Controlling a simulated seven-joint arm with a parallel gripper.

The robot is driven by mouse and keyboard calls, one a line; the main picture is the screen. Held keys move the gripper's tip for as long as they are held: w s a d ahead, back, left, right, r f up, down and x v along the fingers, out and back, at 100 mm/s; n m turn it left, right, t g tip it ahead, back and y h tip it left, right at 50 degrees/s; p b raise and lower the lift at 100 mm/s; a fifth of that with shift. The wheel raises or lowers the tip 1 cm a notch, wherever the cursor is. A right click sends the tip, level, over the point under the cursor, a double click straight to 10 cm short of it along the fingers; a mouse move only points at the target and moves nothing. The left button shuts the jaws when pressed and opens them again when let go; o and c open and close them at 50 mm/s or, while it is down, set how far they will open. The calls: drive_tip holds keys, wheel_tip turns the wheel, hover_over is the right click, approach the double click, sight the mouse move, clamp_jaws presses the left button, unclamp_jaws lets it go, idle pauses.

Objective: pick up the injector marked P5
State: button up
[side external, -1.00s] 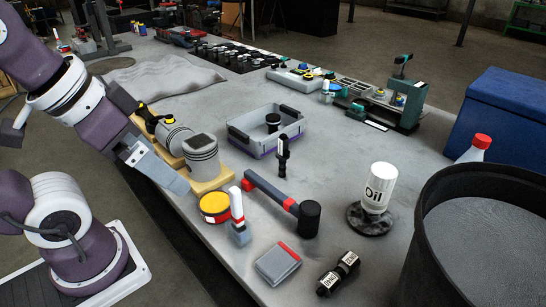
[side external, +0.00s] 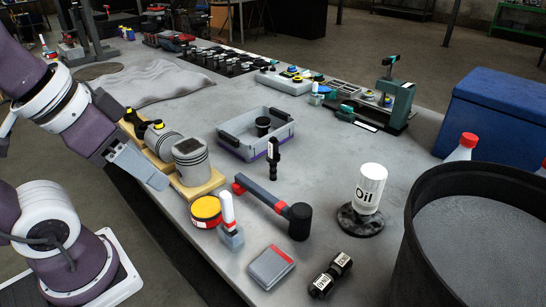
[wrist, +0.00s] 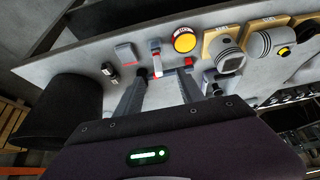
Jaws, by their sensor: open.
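No P5 mark is readable in either view, so I cannot tell which part is that injector. A slim dark upright part (side external: 273,158) stands on the bench in front of the grey tray. Several small dark parts stand in rows on a black mat (side external: 225,60) at the far side of the bench; their marks are too small to read. My gripper (side external: 160,182) is over the near left edge of the bench, beside the pistons, apart from these parts. In the wrist view my gripper (wrist: 162,75) is open, with nothing between its fingers.
Pistons on wooden blocks (side external: 192,158), a yellow-topped tin (side external: 206,210), a hammer (side external: 272,203) and a grey tray (side external: 227,143) are on the bench. An oil bottle (side external: 370,188) and a large black drum (side external: 415,225) stand to the right. A grey cloth (side external: 150,82) lies farther back.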

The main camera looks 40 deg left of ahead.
drive_tip(key=w+a+t, duration=0.1)
drive_tip(key=w+a, duration=0.1)
drive_tip(key=w, duration=0.6)
drive_tip(key=t+y, duration=0.1)
drive_tip(key=t, duration=0.1)
approach(271, 149)
drive_tip(key=w+f+t, duration=0.1)
drive_tip(key=f, duration=0.1)
drive_tip(key=w+f+t, duration=0.1)
drive_tip(key=f+t, duration=0.1)
drive_tip(key=w+a+f+t+h, duration=0.1)
drive_tip(key=w+f+t, duration=0.1)
drive_tip(key=shift+w+f, duration=0.1)
drive_tip(key=shift+f, duration=0.05)
drive_tip(key=x, duration=0.7)
drive_tip(key=shift+f, duration=0.15)
clamp_jaws()
